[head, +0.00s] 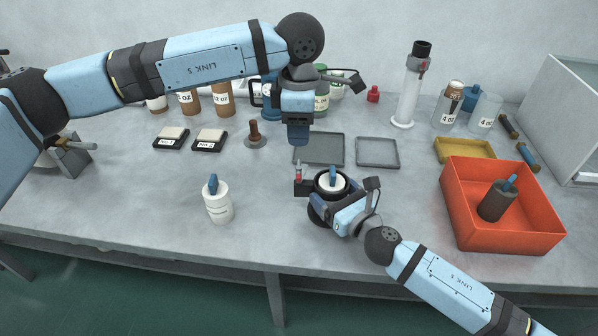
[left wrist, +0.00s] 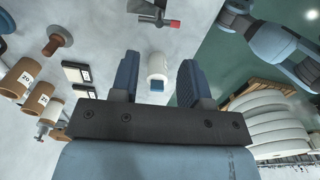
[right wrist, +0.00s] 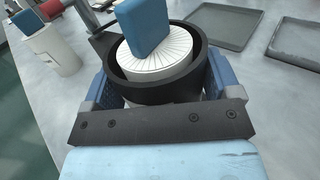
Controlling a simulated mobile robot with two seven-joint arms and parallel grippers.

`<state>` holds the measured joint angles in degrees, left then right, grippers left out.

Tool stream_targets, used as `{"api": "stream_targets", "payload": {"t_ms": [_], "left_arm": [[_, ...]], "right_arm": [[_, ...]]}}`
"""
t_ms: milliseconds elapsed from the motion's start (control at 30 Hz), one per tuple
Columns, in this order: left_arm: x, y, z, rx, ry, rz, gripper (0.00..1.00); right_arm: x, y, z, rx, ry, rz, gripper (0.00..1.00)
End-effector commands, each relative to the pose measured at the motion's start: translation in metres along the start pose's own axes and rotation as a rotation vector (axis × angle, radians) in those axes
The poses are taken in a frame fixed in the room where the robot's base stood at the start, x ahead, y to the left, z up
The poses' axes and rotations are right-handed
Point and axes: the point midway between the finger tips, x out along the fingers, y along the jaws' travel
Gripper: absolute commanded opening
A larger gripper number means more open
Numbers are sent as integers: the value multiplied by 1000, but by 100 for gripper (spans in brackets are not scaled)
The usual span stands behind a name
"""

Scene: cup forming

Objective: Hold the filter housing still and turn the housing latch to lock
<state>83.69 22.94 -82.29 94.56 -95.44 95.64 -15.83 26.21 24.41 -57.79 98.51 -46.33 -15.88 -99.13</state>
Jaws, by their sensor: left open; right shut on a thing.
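The filter housing (head: 317,208) is a dark round cup with a white ribbed insert (right wrist: 160,58) and a blue tab (right wrist: 146,28) standing up from it. My right gripper (head: 334,203) is shut around the housing; its fingers show on both sides in the right wrist view. The housing latch (head: 298,171), a red-tipped lever on a dark bracket, sits at the housing's left side.
A white container (head: 218,207) with a blue tab stands left of the housing. Two grey trays (head: 377,153) lie behind it. An orange bin (head: 505,236) holding a dark cylinder (head: 495,202) stands to the right. Bottles and jars line the back. The front left bench is mostly clear.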

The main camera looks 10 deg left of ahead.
Motion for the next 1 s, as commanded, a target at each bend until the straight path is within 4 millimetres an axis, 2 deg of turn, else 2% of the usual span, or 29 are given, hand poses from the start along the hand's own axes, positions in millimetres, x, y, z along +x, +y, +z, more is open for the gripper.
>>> {"api": "stream_targets", "payload": {"t_ms": [300, 500, 700, 867, 1000], "left_arm": [[1, 0, 0, -727, 0, -1, 42], [0, 0, 0, -1128, 1, -1, 42], [1, 0, -1, -1362, 1, -1, 42], [6, 0, -1, -1423, 2, -1, 42], [24, 0, -1, -1426, 3, -3, 42]], "right_arm": [[0, 0, -1, 0, 1, 0, 45], [0, 0, -1, 0, 1, 0, 45], [0, 0, -1, 0, 1, 0, 45], [0, 0, -1, 0, 1, 0, 45], [0, 0, -1, 0, 1, 0, 45]]}}
